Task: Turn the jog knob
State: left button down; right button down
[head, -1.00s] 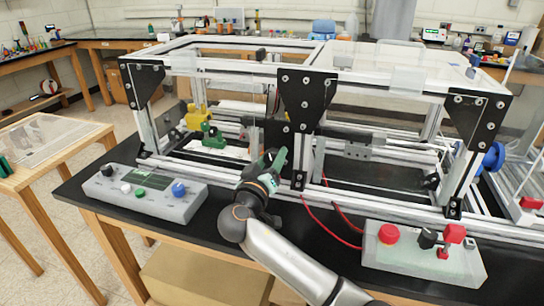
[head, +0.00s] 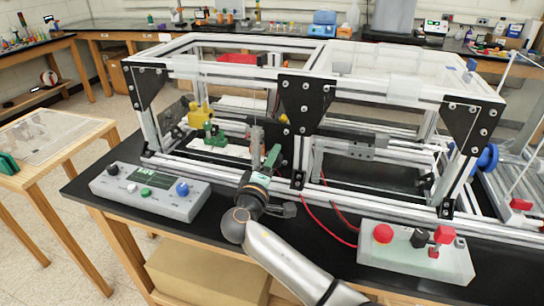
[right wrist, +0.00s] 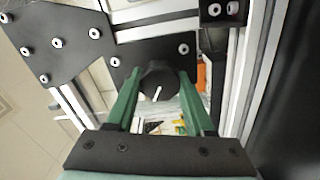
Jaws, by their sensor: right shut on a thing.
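The jog knob (right wrist: 160,79) is a round black knob with a short white mark, set on a black plate of the extrusion frame. In the right wrist view it sits between the two green fingers of my right gripper (right wrist: 158,92), which is shut on it. The white mark leans slightly from upright. In the head view my right gripper (head: 272,157) is at the front middle of the frame, and the knob is hidden there. My left gripper is not in view.
The extrusion frame (head: 240,178) stands on a black bench. A grey control box (head: 165,202) with a display and a blue knob lies to the left. A second box (head: 390,262) with a red button and red-handled switch lies to the right. Red cables (head: 325,226) run between.

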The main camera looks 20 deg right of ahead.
jog(key=shift+n, duration=0.3)
jog(key=shift+r, duration=0.1)
jog(key=c, duration=0.6)
grip_release()
jog(key=shift+o, duration=0.2)
